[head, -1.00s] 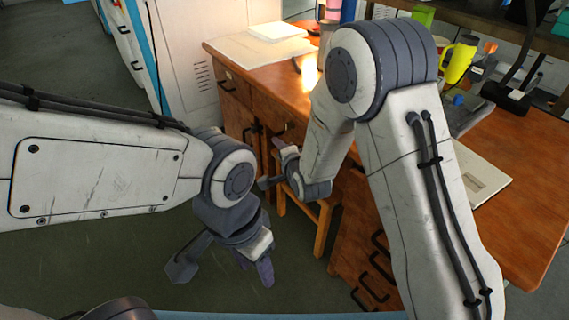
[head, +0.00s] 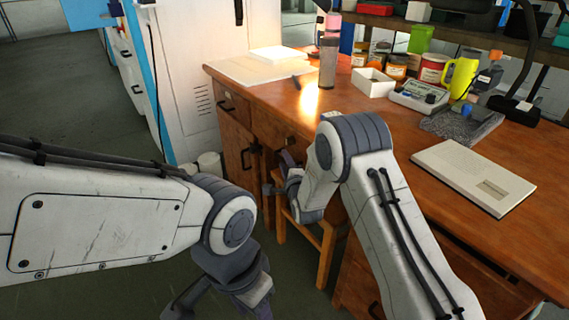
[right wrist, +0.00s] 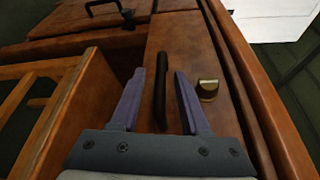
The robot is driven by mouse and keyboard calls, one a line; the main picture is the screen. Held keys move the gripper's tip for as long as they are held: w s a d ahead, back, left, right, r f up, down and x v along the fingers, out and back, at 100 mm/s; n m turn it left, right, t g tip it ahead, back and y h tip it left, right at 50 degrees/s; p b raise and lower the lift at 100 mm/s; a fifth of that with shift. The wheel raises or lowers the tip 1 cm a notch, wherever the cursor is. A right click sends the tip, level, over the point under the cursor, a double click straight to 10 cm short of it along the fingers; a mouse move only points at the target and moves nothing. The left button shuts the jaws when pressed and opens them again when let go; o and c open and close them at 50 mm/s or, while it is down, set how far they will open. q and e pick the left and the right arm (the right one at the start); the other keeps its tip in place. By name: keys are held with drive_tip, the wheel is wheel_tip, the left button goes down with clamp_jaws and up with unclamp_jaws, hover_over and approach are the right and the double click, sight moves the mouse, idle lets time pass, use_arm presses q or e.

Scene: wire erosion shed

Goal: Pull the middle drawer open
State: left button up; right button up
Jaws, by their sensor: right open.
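The middle drawer (head: 268,130) is the wooden drawer front under the desk top, and it looks closed. In the right wrist view its dark bar handle (right wrist: 160,92) and a brass lock (right wrist: 207,90) show on the drawer front (right wrist: 180,35). My right gripper (head: 274,174) is at the desk front. In the right wrist view its two open fingers (right wrist: 160,98) stand on either side of the handle, apart from it; how deep they reach is unclear. My left gripper (head: 218,303) hangs low and is cut by the bottom edge, away from the desk.
A wooden stool (head: 328,250) stands below the drawer; it also shows in the right wrist view (right wrist: 40,95). A cabinet door with a handle (head: 249,154) is left of it.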

drive_tip(key=shift+w+a, duration=0.2)
drive_tip(key=shift+w, duration=0.35)
clamp_jaws()
idle(1.1)
